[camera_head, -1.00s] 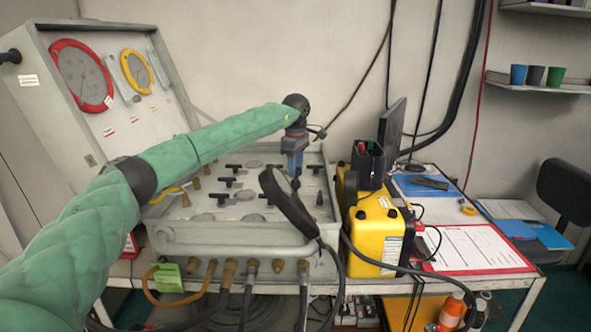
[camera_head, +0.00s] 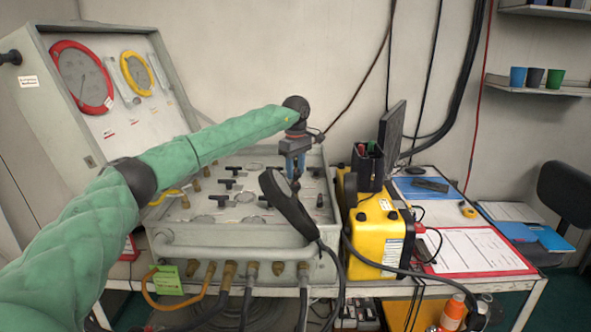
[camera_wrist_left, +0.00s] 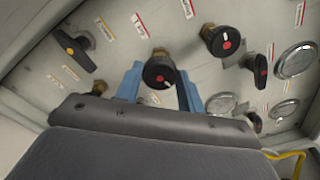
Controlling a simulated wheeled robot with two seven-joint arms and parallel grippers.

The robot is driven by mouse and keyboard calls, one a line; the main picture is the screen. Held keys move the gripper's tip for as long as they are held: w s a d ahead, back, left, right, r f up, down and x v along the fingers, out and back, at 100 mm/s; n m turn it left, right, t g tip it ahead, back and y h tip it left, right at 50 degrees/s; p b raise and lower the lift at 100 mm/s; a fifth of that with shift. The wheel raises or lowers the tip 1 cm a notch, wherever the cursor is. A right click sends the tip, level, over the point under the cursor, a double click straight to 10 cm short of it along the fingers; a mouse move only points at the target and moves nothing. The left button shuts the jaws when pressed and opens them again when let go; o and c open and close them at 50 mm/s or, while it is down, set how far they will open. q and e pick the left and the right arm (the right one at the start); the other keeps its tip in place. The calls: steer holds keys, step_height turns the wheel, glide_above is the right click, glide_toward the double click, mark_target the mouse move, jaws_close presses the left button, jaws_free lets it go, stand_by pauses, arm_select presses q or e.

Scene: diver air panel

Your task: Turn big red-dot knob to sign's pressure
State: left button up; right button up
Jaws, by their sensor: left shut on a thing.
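My left gripper (camera_head: 295,168) points down over the right part of the grey panel. Its blue fingers stand either side of a black round knob (camera_wrist_left: 158,73) with a red dot and a white mark, shut on it in the left wrist view. A second black knob with a red dot (camera_wrist_left: 222,42) sits to its right, apart from the fingers. A red-rimmed gauge (camera_head: 82,77) and a yellow-rimmed gauge (camera_head: 137,72) are on the raised lid; their readings are too small to tell. A green tag (camera_head: 167,279) hangs at the panel's front; its writing is unreadable. My right gripper is not in view.
A black handset-like object (camera_head: 285,205) stands in front of my gripper. A yellow case (camera_head: 375,228) is close on the right. Several black T-handles (camera_head: 228,183) stand on the panel left of the gripper. Hoses run from the panel's front.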

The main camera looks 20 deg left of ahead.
arm_select(q)
steer(key=o, duration=1)
steer(key=shift+c, duration=0.2)
steer(key=shift+r, duration=0.15)
